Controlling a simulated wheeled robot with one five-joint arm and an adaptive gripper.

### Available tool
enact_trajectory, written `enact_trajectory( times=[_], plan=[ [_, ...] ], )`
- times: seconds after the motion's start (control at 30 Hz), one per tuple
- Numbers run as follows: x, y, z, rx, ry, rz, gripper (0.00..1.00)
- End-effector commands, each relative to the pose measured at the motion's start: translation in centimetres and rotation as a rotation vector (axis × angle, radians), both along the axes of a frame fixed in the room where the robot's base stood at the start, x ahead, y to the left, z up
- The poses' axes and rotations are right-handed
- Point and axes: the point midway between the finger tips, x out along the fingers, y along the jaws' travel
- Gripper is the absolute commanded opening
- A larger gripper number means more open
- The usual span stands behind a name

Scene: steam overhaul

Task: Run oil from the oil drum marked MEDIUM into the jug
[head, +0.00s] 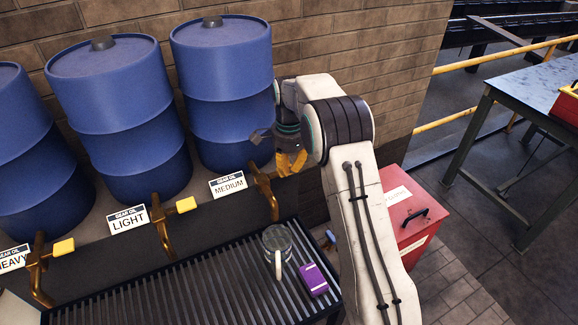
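The blue drum marked MEDIUM (222,85) stands against the brick wall, with its label (228,186) below it. Its brass tap (266,197) points down at the front. A clear jug (290,241) with a pale handle stands upright on the slatted rack, just below the tap's spout in the picture. I see no oil running, and the jug looks empty. My gripper (284,153) is above and right of the tap, beside the drum. Yellow-orange parts show at its end; I cannot tell whether they are fingers or the tap's lever. Its opening is unclear.
Drums marked LIGHT (112,85) and HEAVY (22,130) stand to the left, each with a brass tap and yellow lever. A purple object (313,279) lies right of the jug on the rack (190,290). A red box (402,225) stands behind my arm.

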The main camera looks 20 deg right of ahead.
Motion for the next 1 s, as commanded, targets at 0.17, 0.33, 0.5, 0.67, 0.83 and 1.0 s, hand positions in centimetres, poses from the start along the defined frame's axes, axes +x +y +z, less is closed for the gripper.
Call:
enact_trajectory(
  times=[0.17,0.33,0.5,0.67,0.83,1.0],
  plan=[
    [0.01,-0.28,-1.46,0.0,0.002,-0.001,0.0],
    [0.0,-0.27,-1.48,0.0,0.003,-0.001,0.0],
    [-0.03,-0.25,-1.5,0.0,0.004,-0.001,0.0],
    [-0.03,-0.25,-1.52,0.0,0.004,-0.001,0.0],
    [-0.04,-0.24,-1.53,0.0,0.004,-0.001,0.0],
    [-0.04,-0.24,-1.53,0.0,0.005,0.0,0.0]
  ],
)
